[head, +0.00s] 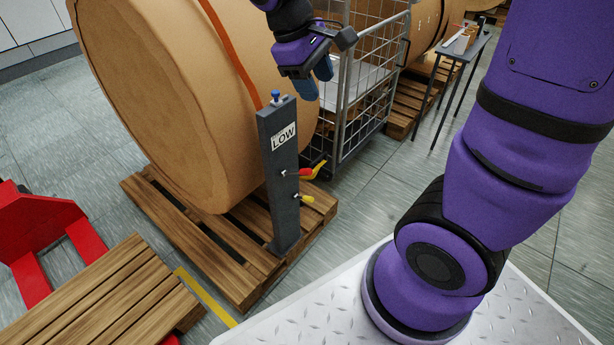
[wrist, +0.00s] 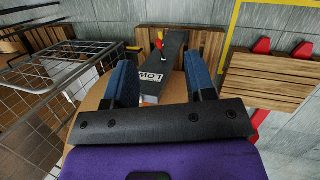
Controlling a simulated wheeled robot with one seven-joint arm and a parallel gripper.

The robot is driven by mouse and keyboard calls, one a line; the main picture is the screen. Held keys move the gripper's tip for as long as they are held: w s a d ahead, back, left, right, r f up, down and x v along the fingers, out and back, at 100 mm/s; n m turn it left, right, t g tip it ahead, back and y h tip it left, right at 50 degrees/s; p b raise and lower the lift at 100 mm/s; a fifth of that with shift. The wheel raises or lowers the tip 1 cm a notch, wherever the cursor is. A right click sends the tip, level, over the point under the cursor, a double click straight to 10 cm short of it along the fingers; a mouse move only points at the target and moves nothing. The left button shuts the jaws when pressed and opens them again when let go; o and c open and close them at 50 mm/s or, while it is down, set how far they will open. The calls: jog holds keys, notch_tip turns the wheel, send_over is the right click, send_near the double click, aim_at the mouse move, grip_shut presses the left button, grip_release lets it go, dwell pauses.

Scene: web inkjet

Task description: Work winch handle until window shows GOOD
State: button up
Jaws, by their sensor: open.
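A dark grey post (head: 281,190) stands upright on a pallet in front of a big brown roll. Its window (head: 283,137) reads LOW; the window also shows in the wrist view (wrist: 151,77). I cannot tell which one is the winch handle. A blue knob (head: 276,95) tops the post. My gripper (head: 313,83) is open and empty, above and right of the post's top, with its blue fingers apart.
The brown roll (head: 150,90) stands close behind the post on a wooden pallet (head: 190,245). A wire cage cart (head: 355,90) stands right behind my gripper. A red pallet jack (head: 40,225) is at left. Grey floor (head: 365,205) is free right of the post.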

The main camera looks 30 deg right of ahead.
jog(key=s+r+m+t+y, duration=0.3)
jog(key=s+r, duration=0.4)
jog(key=g+y, duration=0.2)
jog(key=y, duration=0.1)
send_over(295, 173)
jog(key=s+d, duration=0.4)
notch_tip(295, 173, down, 38)
jog(key=f, duration=0.4)
jog(key=a+f, duration=0.1)
jog(key=f, duration=0.3)
jog(key=a+f, duration=0.1)
jog(key=f, duration=0.3)
jog(key=shift+s, duration=0.4)
grip_shut()
